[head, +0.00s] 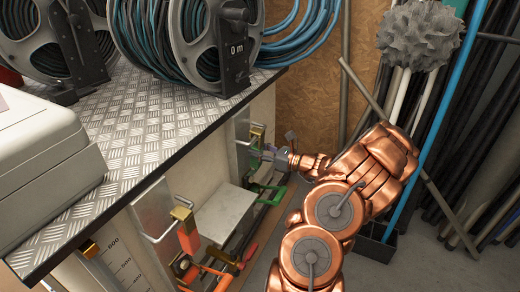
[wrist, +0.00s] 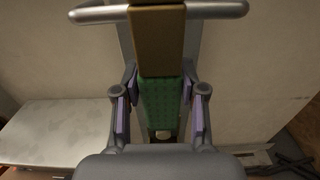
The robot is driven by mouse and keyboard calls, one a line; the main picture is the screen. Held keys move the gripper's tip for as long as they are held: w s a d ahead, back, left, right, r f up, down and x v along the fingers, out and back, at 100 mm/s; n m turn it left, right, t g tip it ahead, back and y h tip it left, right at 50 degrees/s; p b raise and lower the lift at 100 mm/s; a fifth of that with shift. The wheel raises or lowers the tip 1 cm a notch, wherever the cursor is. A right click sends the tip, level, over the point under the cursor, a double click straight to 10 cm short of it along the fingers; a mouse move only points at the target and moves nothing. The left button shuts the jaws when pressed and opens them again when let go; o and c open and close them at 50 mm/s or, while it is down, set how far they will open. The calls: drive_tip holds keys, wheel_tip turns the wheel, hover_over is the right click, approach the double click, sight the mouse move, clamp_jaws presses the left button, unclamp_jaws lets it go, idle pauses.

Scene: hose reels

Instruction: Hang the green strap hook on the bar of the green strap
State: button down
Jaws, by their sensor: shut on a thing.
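My gripper (head: 272,154) reaches to the side of the bench at the far corner. In the wrist view its purple-padded fingers (wrist: 160,112) are shut on the green strap (wrist: 160,92), one finger on each side. The brass-coloured hook (wrist: 157,38) is at the top of the green strap and overlaps the metal bar (wrist: 218,9). I cannot tell whether it is hung over the bar or only in front of it. In the head view the hook (head: 257,131) is beside the bar (head: 241,141), above my gripper. The lower green strap (head: 266,190) is partly hidden.
An orange strap (head: 189,238) with its own brass hook (head: 181,212) and bar is nearer on the same side. A grey plate (head: 222,213) lies between the straps. Hose reels (head: 218,45) stand on the bench top (head: 150,115). Poles (head: 425,130) lean at the right.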

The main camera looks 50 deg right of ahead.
drive_tip(key=c, duration=0.6)
unclamp_jaws()
drive_tip(key=v, duration=1.2)
